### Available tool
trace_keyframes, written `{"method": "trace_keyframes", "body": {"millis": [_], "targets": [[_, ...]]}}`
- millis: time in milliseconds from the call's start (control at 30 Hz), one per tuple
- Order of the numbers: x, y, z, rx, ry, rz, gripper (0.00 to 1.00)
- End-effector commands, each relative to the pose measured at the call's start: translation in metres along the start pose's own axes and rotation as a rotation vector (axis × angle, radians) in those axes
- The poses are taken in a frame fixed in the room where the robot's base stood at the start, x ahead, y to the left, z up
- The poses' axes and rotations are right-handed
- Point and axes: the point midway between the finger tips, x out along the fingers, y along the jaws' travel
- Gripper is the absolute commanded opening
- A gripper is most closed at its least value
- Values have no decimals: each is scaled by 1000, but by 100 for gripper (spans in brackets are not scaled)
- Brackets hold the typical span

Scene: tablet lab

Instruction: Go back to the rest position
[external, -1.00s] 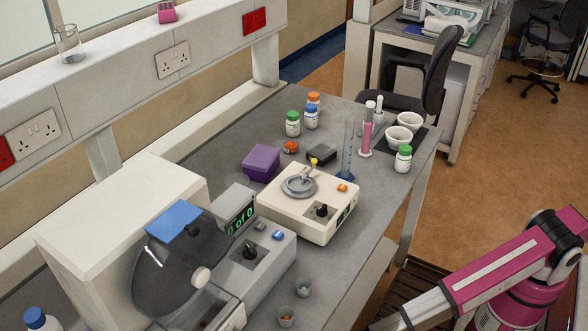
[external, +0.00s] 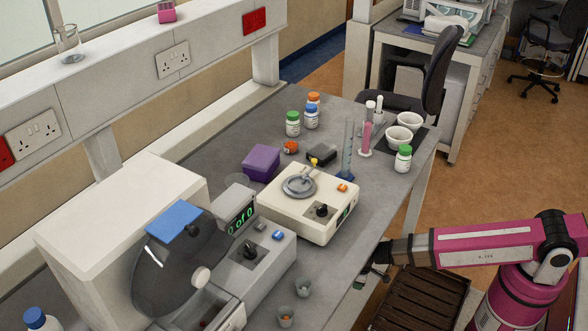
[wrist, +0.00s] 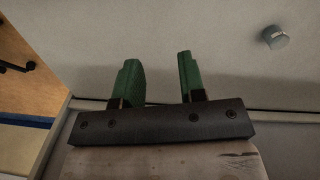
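My pink and grey arm reaches in from the right in the external view, with its wrist near the bench's front edge. My gripper (wrist: 158,78) shows in the wrist view with two green fingers spread apart and nothing between them. A pale, plain surface lies beyond the fingers. In the external view the fingers are too small and dark to make out by the bench edge.
The grey bench (external: 349,232) holds a cream instrument (external: 280,212), a purple box (external: 261,163), several capped bottles, white bowls (external: 398,136) and small cups (external: 303,287). A slatted brown platform (external: 425,298) lies below my arm. Open floor (external: 500,170) lies to the right.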

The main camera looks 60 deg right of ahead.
Motion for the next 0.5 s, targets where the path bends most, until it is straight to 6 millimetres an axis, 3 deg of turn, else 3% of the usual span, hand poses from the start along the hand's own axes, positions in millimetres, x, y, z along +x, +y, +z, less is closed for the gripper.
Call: {"method": "trace_keyframes", "body": {"millis": [33,300,500], "targets": [[-6,20,8,27,-2,-5,37],[-28,106,41,145,-11,-34,37],[-40,145,62,204,-12,-49,37]]}}
